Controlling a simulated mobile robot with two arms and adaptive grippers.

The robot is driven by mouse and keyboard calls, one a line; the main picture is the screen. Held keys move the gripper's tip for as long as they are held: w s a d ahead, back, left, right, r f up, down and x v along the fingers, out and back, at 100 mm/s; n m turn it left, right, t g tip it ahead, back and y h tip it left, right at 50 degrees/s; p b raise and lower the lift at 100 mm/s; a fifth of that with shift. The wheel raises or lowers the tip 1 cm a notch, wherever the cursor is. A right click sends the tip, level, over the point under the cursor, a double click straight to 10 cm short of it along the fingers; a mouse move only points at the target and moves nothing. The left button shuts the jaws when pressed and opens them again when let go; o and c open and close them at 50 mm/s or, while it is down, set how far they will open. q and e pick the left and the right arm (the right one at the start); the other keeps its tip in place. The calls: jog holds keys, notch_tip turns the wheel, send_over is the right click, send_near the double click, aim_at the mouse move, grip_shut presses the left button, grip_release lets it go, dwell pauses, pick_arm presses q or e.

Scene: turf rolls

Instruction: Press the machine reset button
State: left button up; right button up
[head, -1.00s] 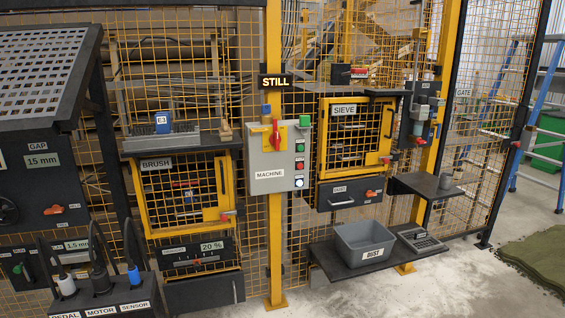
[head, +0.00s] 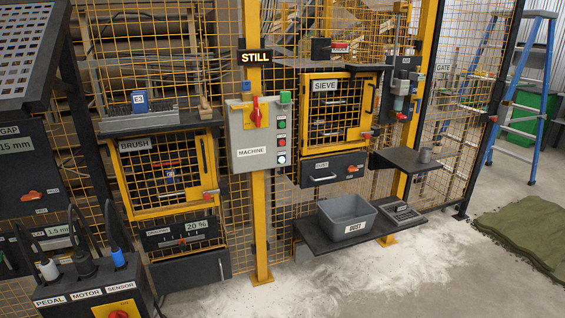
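The grey machine control box (head: 247,160), labelled MACHINE, hangs on a yellow post in the middle of the head view. On its right side is a column of small buttons: a green one (head: 282,124), a red one (head: 282,141) and a bright white one (head: 282,159). The small labels beside them are too small to read, so I cannot tell which is the reset. A red rotary handle (head: 255,110) stands upright on a yellow plate at the box's upper left. Neither of my grippers is in view.
A STILL sign (head: 255,58) is above the box. The brush cabinet (head: 150,146) is left, the sieve cabinet (head: 325,86) right. A grey dust bin (head: 345,215) stands on a low shelf. A plug box (head: 90,290) is at front left. The floor before the post is clear but dusty.

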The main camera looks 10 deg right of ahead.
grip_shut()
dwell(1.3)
